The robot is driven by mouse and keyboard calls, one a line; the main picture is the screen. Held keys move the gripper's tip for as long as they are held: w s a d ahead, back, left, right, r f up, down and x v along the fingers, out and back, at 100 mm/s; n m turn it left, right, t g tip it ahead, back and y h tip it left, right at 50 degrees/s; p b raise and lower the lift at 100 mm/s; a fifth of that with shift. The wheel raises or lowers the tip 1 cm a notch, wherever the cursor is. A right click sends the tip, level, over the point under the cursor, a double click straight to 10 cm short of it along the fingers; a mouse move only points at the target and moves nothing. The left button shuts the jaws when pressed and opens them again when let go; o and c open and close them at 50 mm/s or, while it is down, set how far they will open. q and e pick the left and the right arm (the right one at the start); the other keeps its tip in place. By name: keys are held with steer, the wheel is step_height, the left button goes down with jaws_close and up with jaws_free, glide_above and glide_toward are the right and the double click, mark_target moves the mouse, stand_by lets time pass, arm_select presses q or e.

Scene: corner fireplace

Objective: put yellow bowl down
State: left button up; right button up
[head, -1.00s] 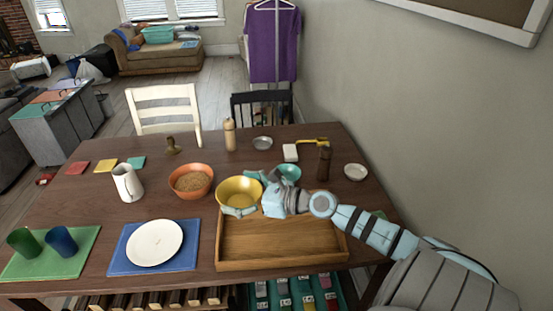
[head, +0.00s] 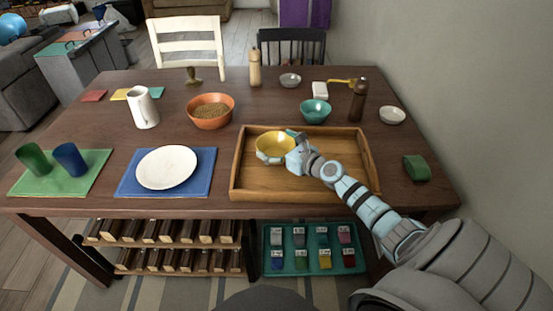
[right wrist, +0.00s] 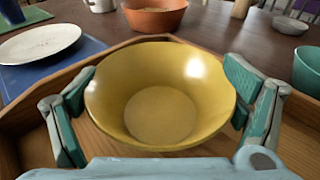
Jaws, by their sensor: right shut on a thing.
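The yellow bowl (head: 270,147) is upright over the left back part of the wooden tray (head: 305,191). I cannot tell whether its base touches the tray floor. My right gripper (head: 293,149) is shut on the bowl. In the right wrist view the yellow bowl (right wrist: 160,100) is empty, with one finger of the right gripper (right wrist: 158,92) on each side of it. The wooden tray (right wrist: 20,112) shows around and below the bowl there. My left gripper is not in view.
The right half of the tray is bare. An orange bowl (head: 211,122), teal bowl (head: 315,114) and pepper mill (head: 358,101) stand behind the tray. A white plate (head: 167,168) on a blue mat is to its left. A green object (head: 416,168) lies to its right.

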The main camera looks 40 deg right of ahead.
step_height(320, 180, down, 3)
steer(key=shift+r+b, duration=0.1)
steer(key=shift+b, duration=0.6)
steer(key=shift+r, duration=0.15)
steer(key=o, duration=1)
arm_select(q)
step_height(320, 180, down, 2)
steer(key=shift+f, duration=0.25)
arm_select(e)
steer(key=shift+o, duration=0.2)
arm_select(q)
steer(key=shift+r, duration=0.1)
